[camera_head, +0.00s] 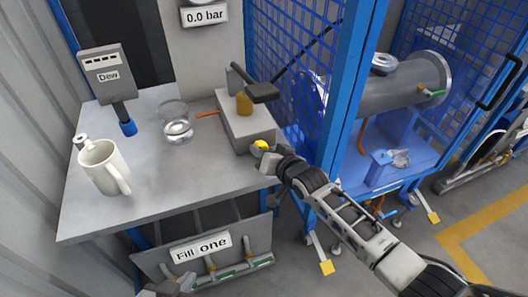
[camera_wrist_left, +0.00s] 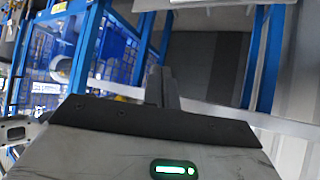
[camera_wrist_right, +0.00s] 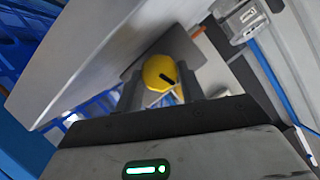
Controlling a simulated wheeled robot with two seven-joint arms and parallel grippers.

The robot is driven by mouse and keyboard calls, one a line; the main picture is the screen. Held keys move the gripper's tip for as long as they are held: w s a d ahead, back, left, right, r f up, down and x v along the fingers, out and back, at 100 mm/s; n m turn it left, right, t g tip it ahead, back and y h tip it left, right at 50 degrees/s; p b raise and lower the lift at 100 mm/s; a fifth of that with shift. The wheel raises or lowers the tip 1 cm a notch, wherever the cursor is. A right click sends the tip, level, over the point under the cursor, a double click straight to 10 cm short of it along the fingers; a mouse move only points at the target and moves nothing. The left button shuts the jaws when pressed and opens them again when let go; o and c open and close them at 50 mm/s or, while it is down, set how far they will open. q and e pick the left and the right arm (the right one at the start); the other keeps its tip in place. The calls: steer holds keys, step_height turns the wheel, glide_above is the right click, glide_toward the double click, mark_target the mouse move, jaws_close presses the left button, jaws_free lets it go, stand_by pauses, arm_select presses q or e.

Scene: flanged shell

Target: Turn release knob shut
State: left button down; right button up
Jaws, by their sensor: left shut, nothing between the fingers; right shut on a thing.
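The yellow release knob (camera_head: 261,145) is on the front of a grey box (camera_head: 247,128) that stands at the right part of the table. In the right wrist view the knob (camera_wrist_right: 160,74) is round with a black mark and sits between the fingers. My right gripper (camera_head: 268,158) is shut on the knob; its arm comes in from the lower right. My left gripper (camera_wrist_left: 162,88) is shut and empty in the left wrist view. In the head view, only a grey part at the bottom edge left of centre shows, below the table.
The table (camera_head: 150,185) carries a white mug (camera_head: 101,166), a clear glass dish (camera_head: 176,130) and a "Dew" meter (camera_head: 106,75). A "Fill one" panel (camera_head: 202,249) hangs below its front edge. A blue mesh cage (camera_head: 345,90) stands close at the right. A gauge sign (camera_head: 204,15) reads 0.0 bar.

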steer(key=shift+d+f+m+y+b, duration=0.1)
steer(key=shift+f+m+y+b, duration=0.05)
steer(key=shift+m+y+b, duration=0.4)
stand_by(0.4)
steer(key=o, duration=0.7)
steer(key=p+v, duration=0.1)
steer(key=v, duration=1.5)
steer(key=s+d+f+n+g+h, duration=0.1)
steer(key=s+d+f+n+h, duration=0.1)
steer(key=s+f, duration=0.4)
steer(key=s+d+f+n+g+h, duration=0.1)
steer(key=s+d+f+n+h, duration=0.1)
steer(key=s+f, duration=0.4)
steer(key=s+h, duration=0.1)
steer(key=s, duration=0.3)
steer(key=shift+s+f, duration=0.2)
steer(key=shift+s, duration=0.1)
